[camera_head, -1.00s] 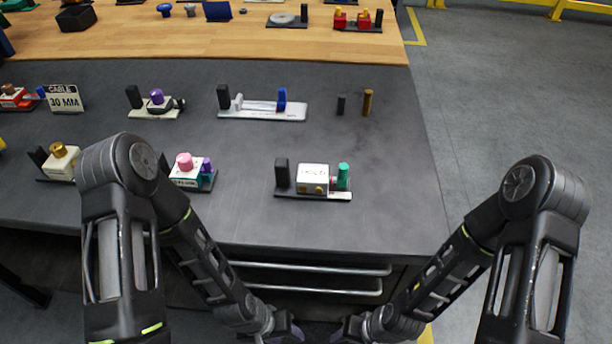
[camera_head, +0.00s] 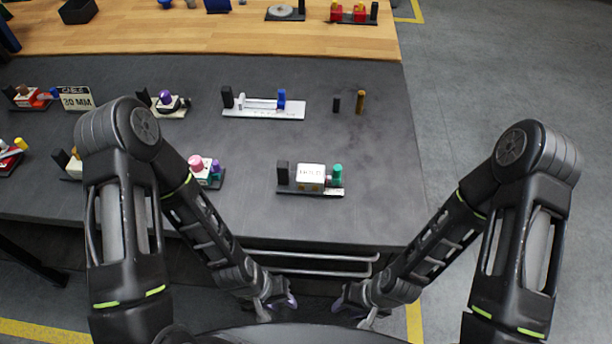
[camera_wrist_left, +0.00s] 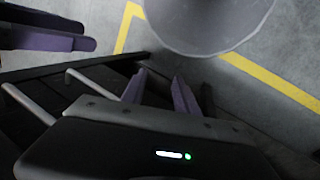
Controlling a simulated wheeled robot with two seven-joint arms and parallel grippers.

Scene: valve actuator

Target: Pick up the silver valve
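No part is plainly marked as the silver valve. A silver-white plate (camera_head: 262,112) with a pale grey knob, a rod and a blue post lies in the middle of the dark table. A round silver disc (camera_head: 284,10) on a black base stands at the back. I cannot tell which, if either, is the valve. My left gripper (camera_head: 277,305) is below the table's front edge, empty, its purple fingers apart; it also shows in the left wrist view (camera_wrist_left: 158,92). My right gripper (camera_head: 355,311) is close to its right, also empty with fingers apart.
A white box assembly (camera_head: 311,178) with a green knob stands near the front of the dark table (camera_head: 370,210). A pink-knobbed fixture (camera_head: 205,172) is left of it. Two small pegs (camera_head: 360,102) stand at right. Drawer handles (camera_head: 310,272) project below the table's front edge.

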